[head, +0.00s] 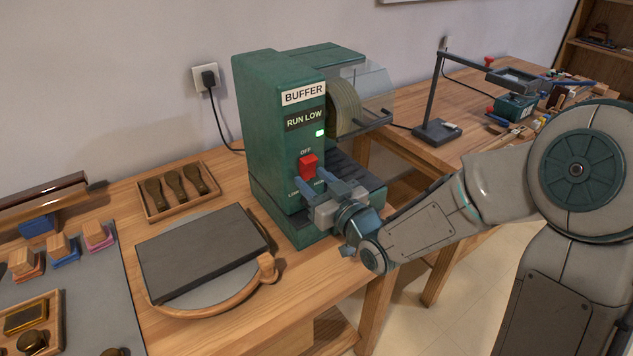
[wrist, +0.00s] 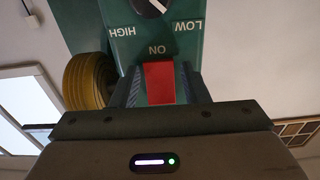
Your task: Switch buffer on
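The buffer (head: 262,110) is a tall green machine on the wooden bench, with a yellowish wheel (head: 343,105) on its right. Its front panel reads "RUN LOW" above a lit green lamp (head: 319,133). Below is the red switch (head: 308,166), with "OFF" above it. My gripper (head: 322,178) is in front of the panel at the switch's lower end. In the upside-down wrist view, the red switch (wrist: 160,83) shows between my two spread fingers, with narrow gaps at its sides. "ON" and a dial marked LOW and HIGH show beyond it. Contact with the switch cannot be told.
A dark slab on a round board (head: 205,250) lies left of the buffer, with a wooden tray (head: 178,192) of several brown tools behind. A lamp stand (head: 437,130) is on the bench to the right. A cable runs to the wall socket (head: 207,79).

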